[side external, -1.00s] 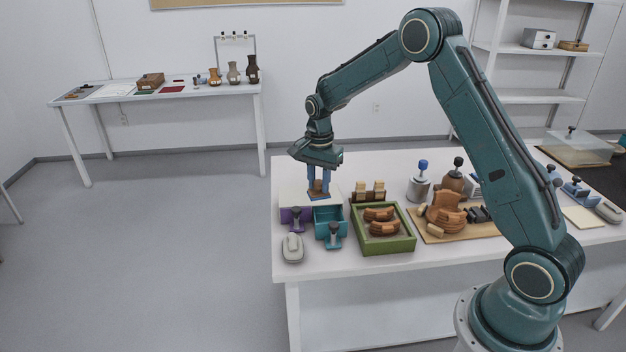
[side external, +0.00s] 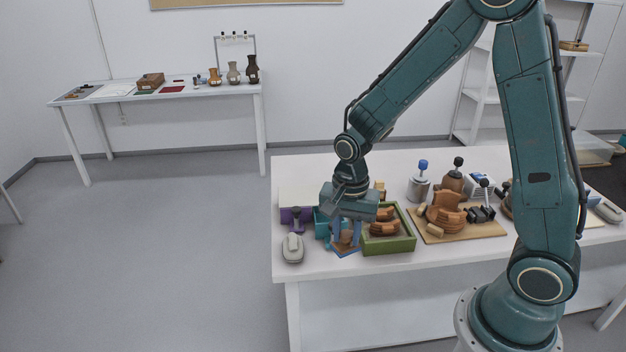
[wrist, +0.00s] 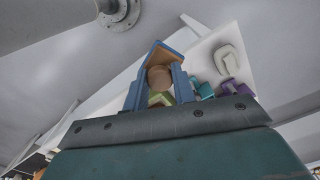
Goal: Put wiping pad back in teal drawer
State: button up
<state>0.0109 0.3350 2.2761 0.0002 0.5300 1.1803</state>
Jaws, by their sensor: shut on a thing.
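My gripper (side external: 345,238) is shut on a brown block with a rounded top, which I take to be the wiping pad (side external: 345,240). Its flat lower part shows near the fingertips. In the wrist view the brown pad (wrist: 159,78) sits between the blue fingers. The teal drawer (side external: 321,224) is at the table's front left, mostly hidden behind my gripper, so I cannot see inside it. It shows as a small teal patch in the wrist view (wrist: 205,90). The pad is in front and to the right of the drawer's visible part, low over the table; contact is unclear.
A purple drawer (side external: 297,220) stands left of the teal one, with a pale grey rounded object (side external: 292,248) in front. A green tray (side external: 388,245) with curved brown sherds is close on the right. A wooden board (side external: 465,232) with a partly assembled pot lies farther right.

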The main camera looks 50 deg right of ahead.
jog(key=shift+s+a, duration=0.25)
jog(key=shift+s, duration=0.35)
jog(key=shift+w+d, duration=0.1)
jog(key=w+d+f+t+h, duration=0.2)
jog(key=w+d, duration=1.3)
jog(key=x, duration=0.8)
jog(key=shift+w+d+f, duration=0.15)
jog(key=shift+f, duration=0.35)
